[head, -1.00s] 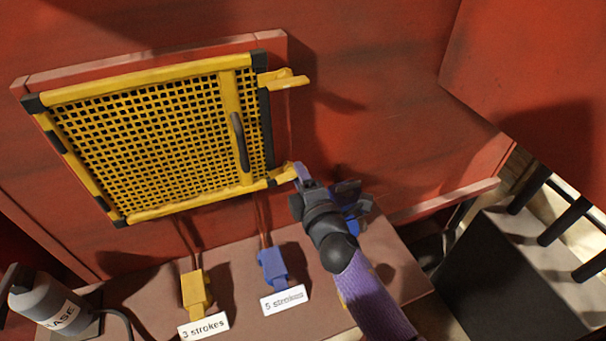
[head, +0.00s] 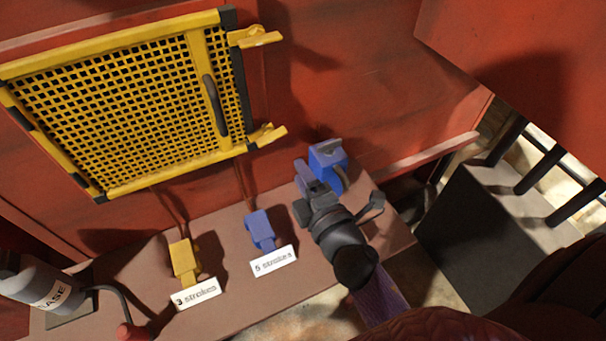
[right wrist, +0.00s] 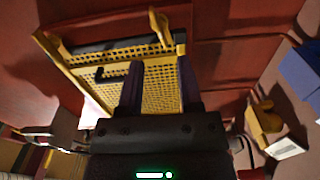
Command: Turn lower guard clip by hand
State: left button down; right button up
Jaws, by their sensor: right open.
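The yellow mesh guard (head: 208,95) is closed against the red wall at upper left. Its lower clip (head: 267,136) is a yellow lever at the lower right corner, sticking out to the right past the frame. The lower clip also shows in the right wrist view (right wrist: 160,32), beyond the fingers. The upper clip (head: 255,38) likewise sticks out to the right. My right gripper (head: 306,180) is open, below and right of the lower clip and apart from it. Its two dark fingers show in the right wrist view (right wrist: 160,88) with nothing visible between them. My left gripper is out of view.
A ledge (head: 225,282) below the guard carries a yellow fitting (head: 184,262) labelled "3 strokes" and a blue one (head: 262,230) labelled "5 strokes". A blue box (head: 328,156) is close behind my right gripper. A grey grease container (head: 40,285) stands at left.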

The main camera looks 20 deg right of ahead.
aim_at(273, 140)
jog(key=w+n, duration=0.1)
jog(key=w, duration=0.2)
jog(key=w+a+n+b, duration=0.1)
jog(key=w, duration=0.3)
jog(key=w+b, duration=0.1)
jog(key=w, duration=0.2)
jog(key=shift+w+a+r+n, duration=0.15)
jog(key=shift+w+a+n, duration=0.2)
jog(key=shift+n, duration=0.05)
jog(key=shift+c, duration=0.6)
grip_shut()
